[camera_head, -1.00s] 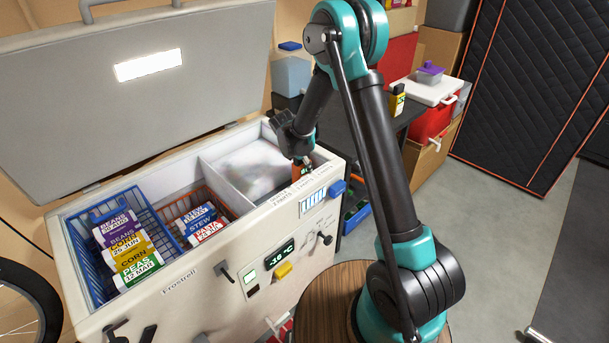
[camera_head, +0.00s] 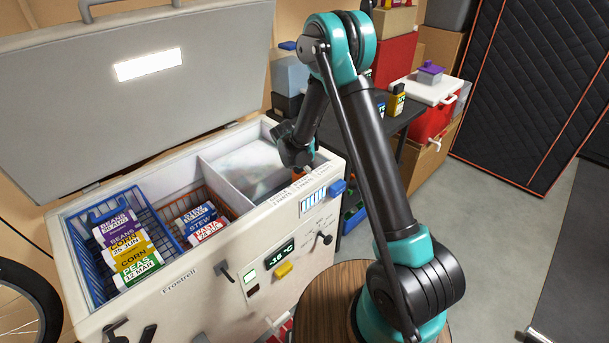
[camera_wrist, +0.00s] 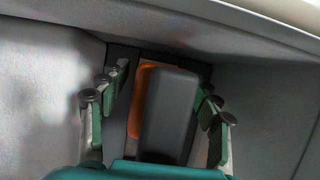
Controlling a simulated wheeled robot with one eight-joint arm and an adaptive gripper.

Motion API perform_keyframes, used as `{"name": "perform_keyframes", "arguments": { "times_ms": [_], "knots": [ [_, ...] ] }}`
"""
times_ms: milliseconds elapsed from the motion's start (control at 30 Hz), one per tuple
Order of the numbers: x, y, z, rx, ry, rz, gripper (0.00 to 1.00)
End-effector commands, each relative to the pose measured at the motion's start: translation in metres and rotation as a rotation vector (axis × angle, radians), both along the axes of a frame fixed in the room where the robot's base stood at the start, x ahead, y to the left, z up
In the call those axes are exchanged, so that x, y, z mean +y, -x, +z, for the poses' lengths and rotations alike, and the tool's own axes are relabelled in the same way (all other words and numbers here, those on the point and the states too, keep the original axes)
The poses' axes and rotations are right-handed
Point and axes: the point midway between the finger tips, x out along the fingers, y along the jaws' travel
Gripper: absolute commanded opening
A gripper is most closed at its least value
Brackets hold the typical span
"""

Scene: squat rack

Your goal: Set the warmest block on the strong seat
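My gripper (camera_wrist: 164,95) is inside the right-hand compartment of the chest freezer. In the wrist view its two green-backed fingers stand apart, one on each side of a dark grey block with an orange side (camera_wrist: 142,88). A narrow gap shows beside the block, so the fingers look open around it. Darker flat surfaces (camera_wrist: 117,112) show around the block; I cannot tell whether they are a seat. No marking for warmth or strength is readable on either.
The freezer's front rim (camera_head: 262,205) and the white divider (camera_head: 215,183) bound the compartment. A blue basket (camera_head: 85,262) and an orange basket (camera_head: 217,197) hold labelled packs. The raised lid (camera_head: 60,110) stands behind. Bottles on a dark table (camera_head: 412,108) are beyond my arm.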

Motion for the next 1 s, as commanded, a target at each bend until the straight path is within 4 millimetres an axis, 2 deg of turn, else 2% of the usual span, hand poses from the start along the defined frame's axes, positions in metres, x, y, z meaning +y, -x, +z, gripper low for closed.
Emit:
{"name": "perform_keyframes", "arguments": {
  "times_ms": [267, 367, 800, 1000],
  "knots": [
    [0.001, 0.001, 0.007, 0.0, 0.0, 0.001, 0.63],
    [0.005, 0.005, 0.019, 0.0, 0.0, 0.001, 0.63],
    [0.027, 0.027, 0.094, 0.0, 0.0, 0.001, 0.63],
    [0.032, 0.032, 0.111, 0.0, 0.0, 0.001, 0.63]
  ]
}}
